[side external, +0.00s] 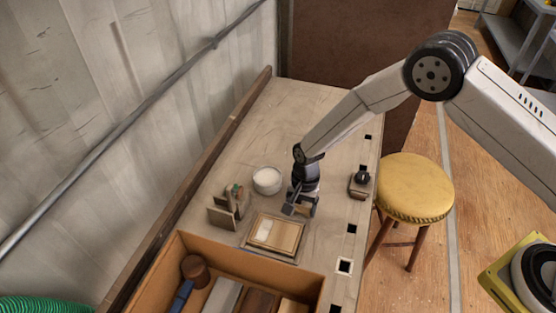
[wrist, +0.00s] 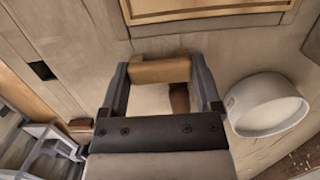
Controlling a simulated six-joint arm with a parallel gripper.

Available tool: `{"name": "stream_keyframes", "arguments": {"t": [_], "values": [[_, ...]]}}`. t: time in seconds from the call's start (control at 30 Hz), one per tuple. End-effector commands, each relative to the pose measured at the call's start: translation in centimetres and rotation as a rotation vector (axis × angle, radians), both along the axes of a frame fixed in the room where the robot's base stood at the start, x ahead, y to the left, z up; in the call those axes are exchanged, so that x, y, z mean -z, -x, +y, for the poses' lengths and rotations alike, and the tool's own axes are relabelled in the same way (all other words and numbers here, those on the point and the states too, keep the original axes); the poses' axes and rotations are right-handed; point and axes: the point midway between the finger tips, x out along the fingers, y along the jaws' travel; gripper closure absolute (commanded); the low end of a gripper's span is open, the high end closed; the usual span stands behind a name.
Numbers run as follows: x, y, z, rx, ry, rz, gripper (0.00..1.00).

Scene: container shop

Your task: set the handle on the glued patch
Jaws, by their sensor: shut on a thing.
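My gripper (side external: 298,207) is shut on a tan wooden handle (wrist: 160,70), which spans between the two fingers in the wrist view. A pale patch (side external: 265,229) shows on the left part of the panel, which I take for the glued patch. In the wrist view only the panel's near edge (wrist: 210,12) shows at the top, beyond the handle, and the patch is out of sight. The handle is apart from the panel in the wrist view. Its underside is hidden.
A white round tub (side external: 267,181) stands behind and left of my gripper; it also shows in the wrist view (wrist: 268,105). A small upright holder (side external: 226,209) is left of the panel. An open box (side external: 160,275) fills the front. A dark stamp-like item (side external: 361,181) sits right.

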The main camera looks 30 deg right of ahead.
Motion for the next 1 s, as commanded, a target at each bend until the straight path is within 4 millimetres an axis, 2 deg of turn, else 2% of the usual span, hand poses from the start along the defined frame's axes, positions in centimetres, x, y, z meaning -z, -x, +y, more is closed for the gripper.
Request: {"name": "stream_keyframes", "arguments": {"t": [0.33, 0.37, 0.4, 0.77, 1.0], "values": [[0.3, 0.0, 0.0, 0.001, 0.000, 0.002, 0.74], [0.3, 0.0, 0.0, 0.001, 0.000, 0.000, 0.09], [0.3, 0.0, 0.0, 0.001, 0.000, 0.000, 0.00], [0.0, 0.0, 0.0, 0.001, 0.000, 0.000, 0.00], [-1.4, -0.2, -0.1, 0.001, -0.001, -0.001, 0.00]]}}
